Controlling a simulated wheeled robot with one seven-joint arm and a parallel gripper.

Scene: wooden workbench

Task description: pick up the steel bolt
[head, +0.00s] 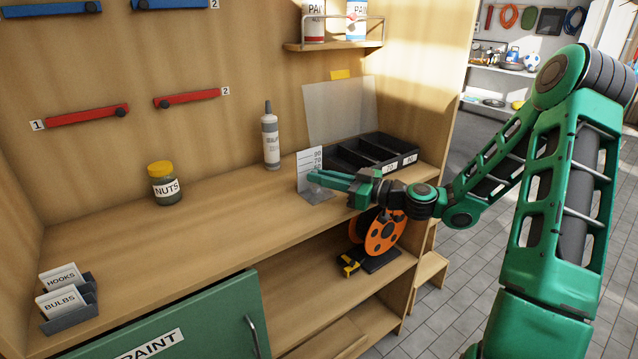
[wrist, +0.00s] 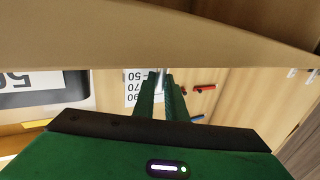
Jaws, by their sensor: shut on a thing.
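My gripper (head: 318,177) reaches in from the right, low over the worktop at the front of the white number card (head: 307,160). In the wrist view the two green fingers (wrist: 161,82) are close together. They are shut on a small grey metal piece, the steel bolt (wrist: 162,76), of which only a narrow part shows between the tips. In the head view the bolt is mostly hidden by the fingers. I cannot tell whether it touches the worktop.
A black divided tray (head: 345,158) stands just behind my gripper. A grey-white bottle (head: 270,142) and a nuts jar (head: 164,187) stand to the left. An orange reel (head: 386,236) is on the shelf below. The worktop's middle is clear.

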